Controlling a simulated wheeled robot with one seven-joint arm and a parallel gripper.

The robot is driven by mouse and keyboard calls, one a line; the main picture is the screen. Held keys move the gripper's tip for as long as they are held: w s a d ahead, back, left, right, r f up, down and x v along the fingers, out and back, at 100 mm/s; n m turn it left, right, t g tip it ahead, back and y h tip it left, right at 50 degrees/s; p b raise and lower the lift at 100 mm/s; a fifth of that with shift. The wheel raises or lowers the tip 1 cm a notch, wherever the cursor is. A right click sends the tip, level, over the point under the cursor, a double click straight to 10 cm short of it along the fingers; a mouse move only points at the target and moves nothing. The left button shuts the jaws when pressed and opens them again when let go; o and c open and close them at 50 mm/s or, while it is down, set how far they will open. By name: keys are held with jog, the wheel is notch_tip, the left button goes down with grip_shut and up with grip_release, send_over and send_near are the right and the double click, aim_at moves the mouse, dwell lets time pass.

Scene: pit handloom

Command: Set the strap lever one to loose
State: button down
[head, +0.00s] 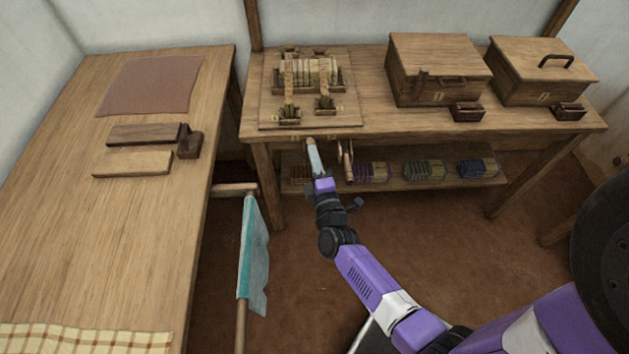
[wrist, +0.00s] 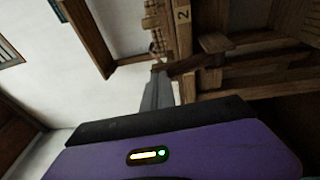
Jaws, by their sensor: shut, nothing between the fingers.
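A wooden board (head: 263,105) on the back bench holds a rack of pale blocks (head: 318,73) with two straps over it. The left strap ends in a dark wooden clamp (head: 289,114), the right strap in a similar one (head: 325,105). Their numbers are too small to read in the head view. My gripper (head: 311,147) is shut and empty at the bench's front edge, below the board. I cannot tell whether the fingertips touch anything.
A wooden handle (head: 347,162) hangs under the bench edge, right of my gripper. Two lidded boxes (head: 440,65) (head: 540,68) stand right of the board. A lower shelf (head: 405,184) holds coloured bundles. A teal cloth (head: 252,255) hangs beside the left table (head: 70,230).

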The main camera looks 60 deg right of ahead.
jog(key=shift+w+d+r+g+p, duration=0.15)
jog(key=shift+d+r+g+p, duration=0.15)
jog(key=shift+r+p, duration=0.3)
jog(key=shift+w+d+r+p, duration=0.2)
jog(key=shift+w+d+p, duration=0.2)
jog(key=shift+p, duration=0.5)
jog(key=shift+p+x, duration=0.95)
jog(key=shift+x, duration=0.4)
jog(key=shift+d+r, duration=0.3)
